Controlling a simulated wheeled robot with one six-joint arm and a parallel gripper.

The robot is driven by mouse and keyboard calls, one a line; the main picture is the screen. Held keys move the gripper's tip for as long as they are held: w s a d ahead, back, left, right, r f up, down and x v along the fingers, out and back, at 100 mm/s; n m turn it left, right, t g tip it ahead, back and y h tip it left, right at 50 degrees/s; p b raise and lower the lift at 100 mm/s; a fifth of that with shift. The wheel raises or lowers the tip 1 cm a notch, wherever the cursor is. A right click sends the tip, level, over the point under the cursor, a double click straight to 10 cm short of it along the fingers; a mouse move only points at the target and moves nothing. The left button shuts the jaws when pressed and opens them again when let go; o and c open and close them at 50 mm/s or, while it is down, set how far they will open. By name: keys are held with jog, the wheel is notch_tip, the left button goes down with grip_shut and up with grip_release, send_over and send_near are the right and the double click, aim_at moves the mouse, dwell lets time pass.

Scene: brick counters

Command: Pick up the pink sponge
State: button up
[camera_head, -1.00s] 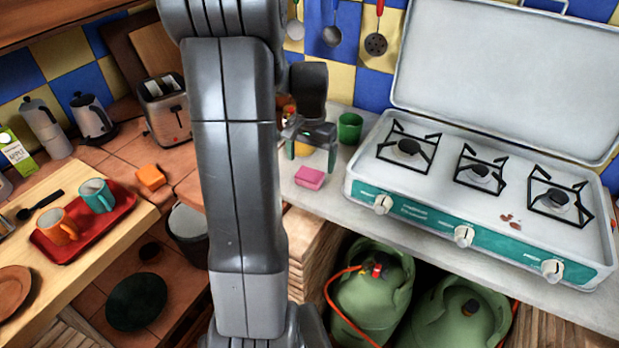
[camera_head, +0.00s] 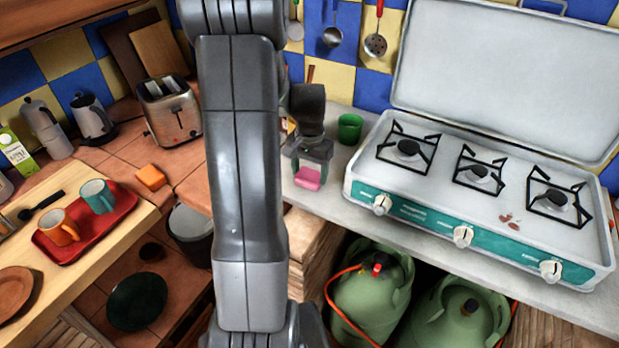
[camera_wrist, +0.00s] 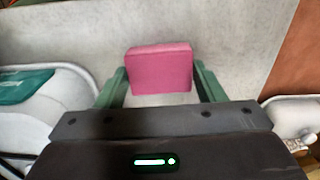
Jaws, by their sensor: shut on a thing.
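The pink sponge (camera_head: 308,178) is on the grey counter to the left of the stove. My gripper (camera_head: 308,170) is lowered over it from above, with its fingers on either side of the sponge. In the wrist view the sponge (camera_wrist: 160,69) sits between the two green fingertips (camera_wrist: 160,84), and the gripper is shut on it. Whether the sponge still touches the counter I cannot tell.
The white stove (camera_head: 470,190) with its open lid stands close on the right. A green cup (camera_head: 350,128) stands behind the gripper. An orange sponge (camera_head: 151,177) lies on the tiled counter to the left. A red tray (camera_head: 75,243) holds two mugs.

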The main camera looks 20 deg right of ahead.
aim_at(310, 175)
notch_tip(310, 175, up, 10)
jog(key=o, duration=0.4)
jog(key=c, duration=0.3)
jog(key=shift+s, duration=0.1)
jog(key=shift+c, duration=0.2)
